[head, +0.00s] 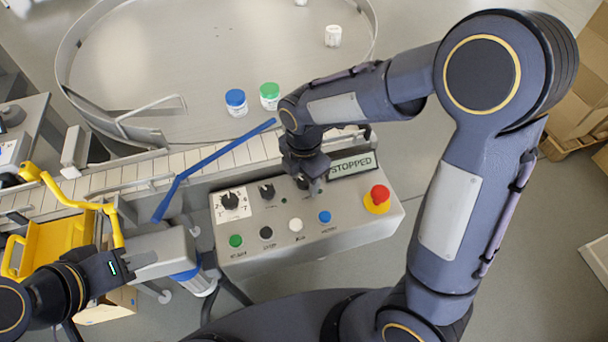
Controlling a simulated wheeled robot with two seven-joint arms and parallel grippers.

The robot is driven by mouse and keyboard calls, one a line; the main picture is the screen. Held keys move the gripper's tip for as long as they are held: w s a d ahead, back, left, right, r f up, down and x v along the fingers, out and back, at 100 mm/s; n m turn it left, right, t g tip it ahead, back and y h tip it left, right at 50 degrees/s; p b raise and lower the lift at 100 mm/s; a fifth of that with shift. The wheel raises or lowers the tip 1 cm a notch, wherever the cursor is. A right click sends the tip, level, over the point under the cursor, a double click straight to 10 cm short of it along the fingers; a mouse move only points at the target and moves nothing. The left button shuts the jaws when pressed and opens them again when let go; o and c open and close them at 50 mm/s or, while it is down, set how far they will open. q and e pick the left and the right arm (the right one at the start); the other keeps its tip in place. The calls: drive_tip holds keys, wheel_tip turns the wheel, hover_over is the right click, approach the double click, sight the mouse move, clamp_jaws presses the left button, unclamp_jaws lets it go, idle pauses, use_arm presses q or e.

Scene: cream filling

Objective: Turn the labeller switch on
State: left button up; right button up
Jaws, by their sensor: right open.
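The grey control panel (350,225) carries a large black dial (230,200), a smaller black knob (267,191), a row of coloured buttons and a red emergency stop (379,194). Its display (352,165) reads STOPPED. My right gripper (314,186) is open and points down over the panel, just left of the display. It covers much of another dark control (302,183) there; I cannot tell whether they touch. The small labels are too blurred to identify the labeller switch. My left gripper (125,265) is at the lower left, away from the panel; its jaws are unclear.
A conveyor (205,158) runs behind the panel, with a blue bar (205,165) slanting across it. Blue-capped (236,103) and green-capped (269,97) jars stand on the round table (190,60). A yellow bin (50,245) is near my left arm. Boxes (580,85) stand at right.

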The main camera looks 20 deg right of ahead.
drive_tip(key=c, duration=1)
drive_tip(key=shift+o, duration=0.2)
drive_tip(key=shift+m, duration=0.3)
drive_tip(key=m, duration=0.5)
drive_tip(key=shift+b, duration=0.4)
drive_tip(key=m, duration=0.6)
drive_tip(key=shift+b, duration=0.4)
drive_tip(key=shift+m, duration=0.4)
drive_tip(key=o, duration=1)
drive_tip(key=shift+c, duration=0.2)
